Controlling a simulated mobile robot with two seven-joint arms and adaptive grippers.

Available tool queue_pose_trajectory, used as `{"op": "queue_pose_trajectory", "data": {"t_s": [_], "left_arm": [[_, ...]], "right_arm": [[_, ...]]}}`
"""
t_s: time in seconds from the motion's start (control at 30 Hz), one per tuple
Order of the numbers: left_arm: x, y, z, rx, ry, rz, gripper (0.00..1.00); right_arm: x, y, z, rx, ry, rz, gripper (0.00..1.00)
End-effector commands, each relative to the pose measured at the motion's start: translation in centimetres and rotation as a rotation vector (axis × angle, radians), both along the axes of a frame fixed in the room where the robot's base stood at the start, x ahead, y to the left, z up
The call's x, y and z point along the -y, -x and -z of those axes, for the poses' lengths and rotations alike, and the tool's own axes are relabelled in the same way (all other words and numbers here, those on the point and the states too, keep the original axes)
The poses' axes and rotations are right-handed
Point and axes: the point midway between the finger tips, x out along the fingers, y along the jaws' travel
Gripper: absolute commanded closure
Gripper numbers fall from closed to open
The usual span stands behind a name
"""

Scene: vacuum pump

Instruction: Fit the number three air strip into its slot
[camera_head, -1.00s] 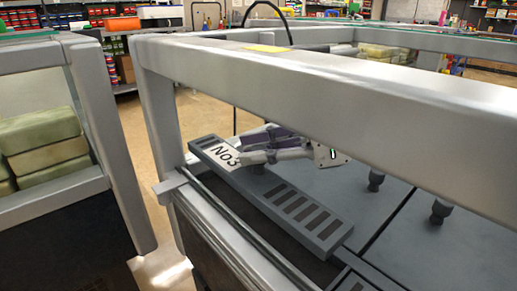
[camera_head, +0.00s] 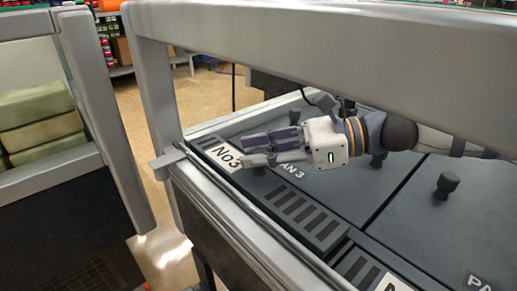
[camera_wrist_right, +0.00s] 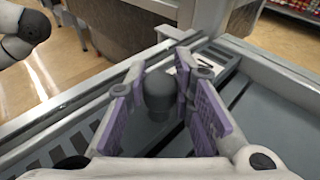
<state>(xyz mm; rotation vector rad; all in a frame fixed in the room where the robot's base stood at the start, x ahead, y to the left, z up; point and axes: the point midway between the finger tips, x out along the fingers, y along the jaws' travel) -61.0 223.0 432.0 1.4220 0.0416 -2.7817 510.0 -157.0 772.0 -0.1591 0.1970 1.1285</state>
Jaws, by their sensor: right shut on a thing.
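The number three air strip (camera_head: 308,212) is a long grey bar with dark slots and a white No3 label (camera_head: 229,158). It lies low along the pump's front edge, in line with its slot; I cannot tell whether it sits flush. My right gripper (camera_head: 250,150) is over the strip beside the label, closed around its dark knob. In the right wrist view the knob (camera_wrist_right: 160,92) stands between the purple finger pads of the gripper (camera_wrist_right: 160,100). The fingers hide part of the strip. My left gripper is not in view.
A thick grey frame beam (camera_head: 330,75) crosses above my right arm. Dark panels with knobs (camera_head: 446,184) lie behind the strip. Another labelled strip (camera_head: 365,272) lies at the lower right. A second frame with green blocks (camera_head: 35,110) stands left.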

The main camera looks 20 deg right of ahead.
Motion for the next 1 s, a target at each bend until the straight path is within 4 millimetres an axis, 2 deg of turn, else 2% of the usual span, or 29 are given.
{"op": "queue_pose_trajectory", "data": {"t_s": [1.0], "left_arm": [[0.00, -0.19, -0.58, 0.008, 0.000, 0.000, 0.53]], "right_arm": [[-0.02, 0.00, -0.11, 0.001, 0.000, 0.000, 1.00]]}}
